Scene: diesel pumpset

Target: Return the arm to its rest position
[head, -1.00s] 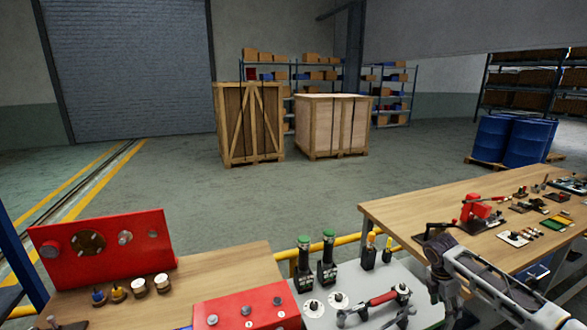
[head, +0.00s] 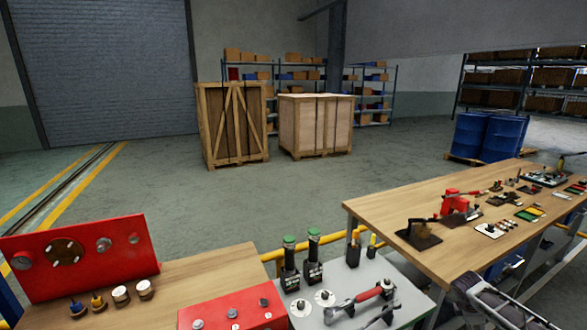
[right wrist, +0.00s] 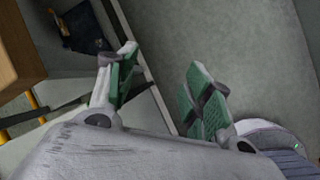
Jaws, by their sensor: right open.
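My right arm (head: 497,305) shows at the lower right of the head view, over the floor in front of the right-hand workbench (head: 400,213). Grey floor lies beyond the fingers. My left gripper is not in view.
A red panel (head: 80,255) stands on the left wooden bench (head: 225,265). Crates (head: 317,125) and blue drums (head: 487,137) stand farther back. Open floor lies between.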

